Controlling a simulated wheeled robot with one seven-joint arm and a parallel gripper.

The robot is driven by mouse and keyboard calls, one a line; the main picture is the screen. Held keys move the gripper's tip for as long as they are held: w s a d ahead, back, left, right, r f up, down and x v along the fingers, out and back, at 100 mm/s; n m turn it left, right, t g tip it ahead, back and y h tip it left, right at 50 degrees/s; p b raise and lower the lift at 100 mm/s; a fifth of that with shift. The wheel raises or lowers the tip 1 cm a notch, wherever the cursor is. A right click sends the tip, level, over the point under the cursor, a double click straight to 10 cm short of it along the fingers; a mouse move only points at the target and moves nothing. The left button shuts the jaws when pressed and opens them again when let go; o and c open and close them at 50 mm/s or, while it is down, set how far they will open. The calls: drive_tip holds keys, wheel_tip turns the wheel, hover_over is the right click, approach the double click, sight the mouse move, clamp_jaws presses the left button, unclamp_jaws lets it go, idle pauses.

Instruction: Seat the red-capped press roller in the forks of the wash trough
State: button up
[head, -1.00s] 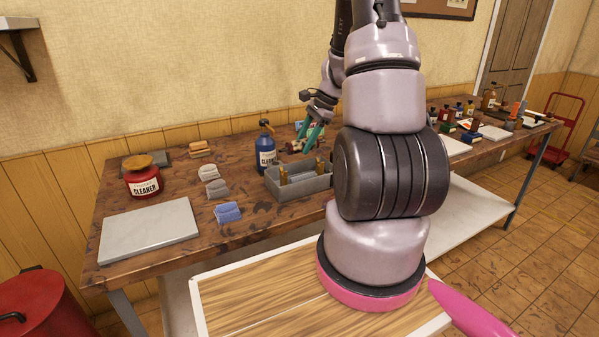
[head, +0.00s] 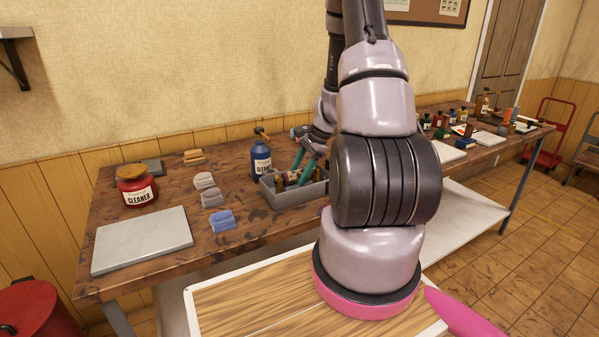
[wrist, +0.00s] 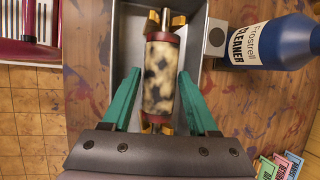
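The press roller (wrist: 160,80) has a cream barrel with black blotches, red end caps and a metal shaft end. In the wrist view it lies lengthwise inside the grey wash trough (wrist: 115,35), its far shaft end between the yellow prongs of a fork (wrist: 178,22). The near fork is mostly hidden under the roller's near end. My gripper (wrist: 160,74) has green fingers on both sides of the barrel, with a narrow gap at the left finger; contact on the right is unclear. The head view shows the fingers (head: 303,164) down in the trough (head: 290,197).
A blue cleaner bottle (head: 261,160) stands close beside the trough. A red cleaner jar (head: 137,187), a grey slab (head: 143,240), a blue sponge (head: 221,221) and pale pads (head: 204,181) lie to the left. Free tabletop (head: 170,205) shows between them.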

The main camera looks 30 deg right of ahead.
drive_tip(key=shift+o, duration=0.6)
drive_tip(key=shift+r, duration=0.25)
drive_tip(key=v, duration=1.1)
drive_tip(key=a+r+n, duration=0.3)
drive_tip(key=a+r, duration=0.2)
drive_tip(key=r, duration=0.4)
drive_tip(key=s+a+r+n+t+h, duration=0.1)
drive_tip(key=s+a+r+n+t, duration=0.1)
drive_tip(key=s+a+r+n, duration=0.3)
drive_tip(key=s+a+r+n+t+h, duration=0.1)
drive_tip(key=s+a+r+n+t, duration=0.2)
drive_tip(key=s+a+r+n, duration=0.2)
drive_tip(key=s+a+r, duration=0.3)
drive_tip(key=s+r, duration=0.4)
drive_tip(key=shift+s+h, duration=0.25)
drive_tip(key=shift+h, duration=0.05)
